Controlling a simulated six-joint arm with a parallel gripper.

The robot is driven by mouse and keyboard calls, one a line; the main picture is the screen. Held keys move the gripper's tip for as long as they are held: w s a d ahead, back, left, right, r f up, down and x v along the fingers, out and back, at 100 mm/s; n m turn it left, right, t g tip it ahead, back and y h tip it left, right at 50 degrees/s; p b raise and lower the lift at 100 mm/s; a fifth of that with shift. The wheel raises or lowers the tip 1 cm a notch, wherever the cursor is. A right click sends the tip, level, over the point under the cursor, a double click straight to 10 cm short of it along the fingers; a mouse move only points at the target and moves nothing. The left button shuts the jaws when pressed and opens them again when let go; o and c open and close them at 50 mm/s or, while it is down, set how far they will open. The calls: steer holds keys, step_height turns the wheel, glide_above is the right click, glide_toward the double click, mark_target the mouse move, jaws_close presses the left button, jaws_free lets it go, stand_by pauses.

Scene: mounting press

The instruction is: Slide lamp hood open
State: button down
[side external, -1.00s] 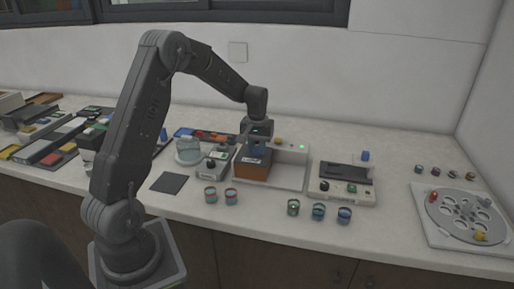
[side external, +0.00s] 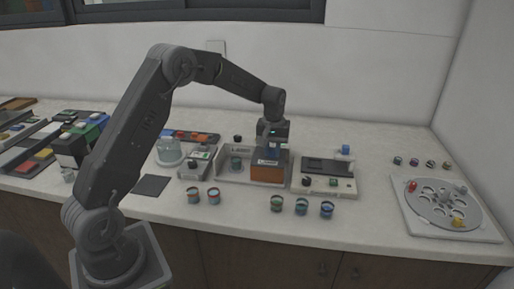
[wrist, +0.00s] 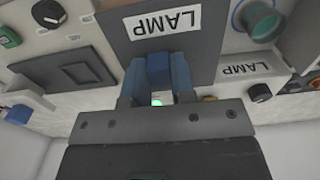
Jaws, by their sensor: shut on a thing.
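The lamp hood (side external: 268,173) is a box with an orange-brown front, at the right end of the white lamp station (side external: 226,180). In the wrist view the hood shows as a dark grey panel (wrist: 205,40) with a LAMP label. My gripper (side external: 270,148) is above the hood and shut on its blue handle (wrist: 158,66), with one finger on each side. The left part of the station is uncovered, and a teal-topped cup (side external: 236,163) stands there. The cup also shows in the wrist view (wrist: 262,22).
A press unit with a dark plate (side external: 326,167) stands close on the right of the station, and a small unit with knobs (side external: 195,167) on its left. Several cups (side external: 302,206) line the front. A round carousel (side external: 443,208) is at the far right.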

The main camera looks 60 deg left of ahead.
steer(key=shift+w+d+r, duration=0.1)
steer(key=shift+w+d, duration=0.15)
steer(key=c, duration=1)
jaws_free()
steer(key=shift+o, duration=0.2)
steer(key=shift+s, duration=0.1)
step_height(320, 180, up, 14)
